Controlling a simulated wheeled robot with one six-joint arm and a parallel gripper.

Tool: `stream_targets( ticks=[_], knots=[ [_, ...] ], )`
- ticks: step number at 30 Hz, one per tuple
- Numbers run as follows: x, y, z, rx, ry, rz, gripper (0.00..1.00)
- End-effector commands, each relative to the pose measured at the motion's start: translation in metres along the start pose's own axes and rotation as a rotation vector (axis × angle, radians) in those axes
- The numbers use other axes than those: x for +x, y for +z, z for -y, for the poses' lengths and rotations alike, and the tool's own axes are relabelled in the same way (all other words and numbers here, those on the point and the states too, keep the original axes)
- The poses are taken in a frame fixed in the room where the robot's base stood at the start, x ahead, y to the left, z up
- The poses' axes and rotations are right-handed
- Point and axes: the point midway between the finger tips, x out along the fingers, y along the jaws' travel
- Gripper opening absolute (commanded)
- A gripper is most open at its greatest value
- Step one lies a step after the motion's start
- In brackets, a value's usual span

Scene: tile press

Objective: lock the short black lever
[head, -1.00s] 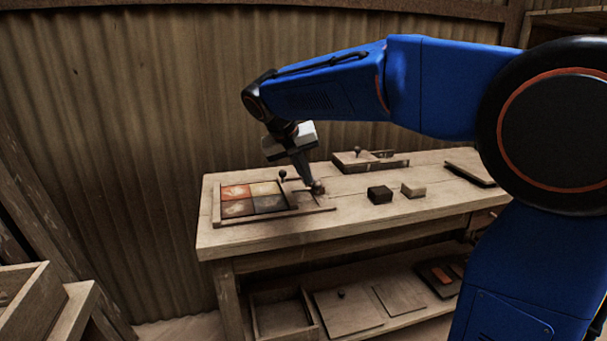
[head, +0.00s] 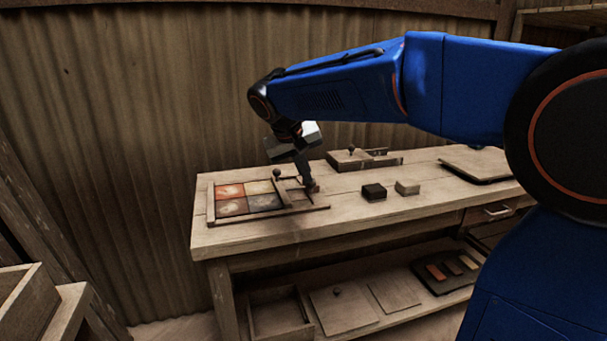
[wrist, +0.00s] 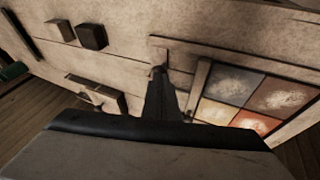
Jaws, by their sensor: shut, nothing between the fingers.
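The tile press (head: 240,221) is a low wooden frame at the left of the bench, with several orange, cream and dark tiles (head: 232,191) in it. A dark round-knobbed lever (head: 277,174) stands at the press's back edge, beside the crossbar. My gripper (head: 310,187) is shut and empty, pointing down at the right end of the press, right of that knob. In the wrist view my gripper (wrist: 160,76) reaches to a small dark peg-like part on the frame rail (wrist: 205,54). I cannot tell whether it touches, or whether that part is the short lever.
A dark block (head: 374,192) and a pale block (head: 407,187) lie right of the press. A wooden fixture with a knob (head: 352,161) stands behind. A flat board (head: 474,163) lies at the right. The bench front is clear.

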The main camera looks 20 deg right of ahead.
Motion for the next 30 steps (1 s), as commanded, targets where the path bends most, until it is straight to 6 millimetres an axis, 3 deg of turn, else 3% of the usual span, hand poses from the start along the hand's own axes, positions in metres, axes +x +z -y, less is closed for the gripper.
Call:
stream_targets(
  ticks=[17,30],
  knots=[
    [0.007,0.008,-0.026,-0.213,-0.085,-0.082,0.0],
    [0.014,0.009,-0.044,-0.217,-0.085,-0.082,0.0]
  ],
)
